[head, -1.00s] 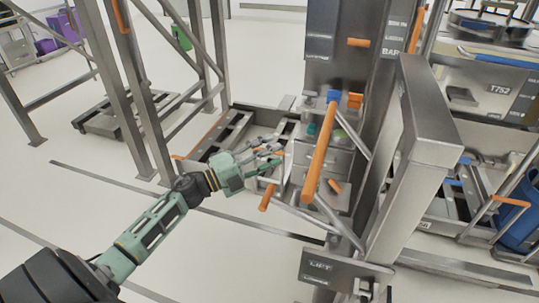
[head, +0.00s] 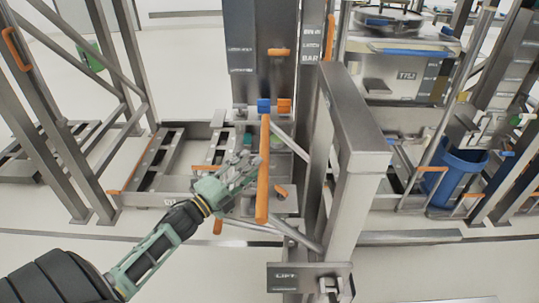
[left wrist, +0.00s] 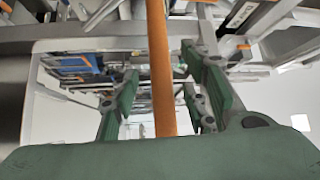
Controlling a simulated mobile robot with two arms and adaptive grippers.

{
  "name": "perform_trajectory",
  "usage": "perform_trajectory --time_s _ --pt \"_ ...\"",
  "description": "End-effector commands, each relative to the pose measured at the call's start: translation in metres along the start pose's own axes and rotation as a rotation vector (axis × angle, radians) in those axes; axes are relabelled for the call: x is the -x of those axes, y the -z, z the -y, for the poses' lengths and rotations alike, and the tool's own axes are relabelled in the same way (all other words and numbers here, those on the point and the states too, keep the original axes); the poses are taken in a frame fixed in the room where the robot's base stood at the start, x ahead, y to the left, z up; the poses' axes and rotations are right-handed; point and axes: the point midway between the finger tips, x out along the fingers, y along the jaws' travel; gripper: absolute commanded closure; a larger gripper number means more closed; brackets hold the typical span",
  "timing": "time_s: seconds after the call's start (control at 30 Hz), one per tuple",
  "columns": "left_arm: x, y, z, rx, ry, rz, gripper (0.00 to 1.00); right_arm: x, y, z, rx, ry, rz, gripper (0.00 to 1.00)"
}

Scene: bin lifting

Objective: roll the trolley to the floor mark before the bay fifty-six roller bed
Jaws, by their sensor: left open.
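A steel wheeled-looking frame with a tall post (head: 355,120) stands at centre; I cannot tell for sure that it is the trolley. An upright orange bar (head: 263,180) is on its near side. My left gripper (head: 250,172) is open beside this bar in the head view. In the left wrist view the orange bar (left wrist: 161,70) runs between the open fingers (left wrist: 160,100), with gaps on both sides. A low roller-bed-like steel frame (head: 150,165) lies behind the gripper. No bay fifty-six label is readable. My right gripper is not in view.
A "LIFT" panel (head: 308,277) sticks out low at the front. A bin marked T752 (head: 400,75) stands at the back right, near a blue barrel (head: 452,177). Steel uprights (head: 55,120) stand left. A dark line (head: 140,238) crosses the open pale floor.

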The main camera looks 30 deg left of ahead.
Motion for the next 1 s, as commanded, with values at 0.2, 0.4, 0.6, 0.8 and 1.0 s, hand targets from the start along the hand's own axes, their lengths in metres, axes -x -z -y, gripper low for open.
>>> perform_trajectory --time_s 0.2,0.4,0.6,0.8,1.0 --pt "-0.035 0.000 0.003 0.000 0.003 0.000 0.58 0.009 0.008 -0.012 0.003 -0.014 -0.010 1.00" --pt "-0.053 0.000 0.001 0.000 0.001 -0.001 0.58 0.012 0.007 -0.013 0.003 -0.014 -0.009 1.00" --pt "-0.056 0.000 0.000 0.000 0.000 -0.001 0.58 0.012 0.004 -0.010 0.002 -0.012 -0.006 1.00" --pt "-0.056 0.000 0.000 0.000 0.000 -0.001 0.64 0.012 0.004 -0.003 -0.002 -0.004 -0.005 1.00" --pt "-0.055 0.000 0.000 0.000 0.000 -0.001 0.82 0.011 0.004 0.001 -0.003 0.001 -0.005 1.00"
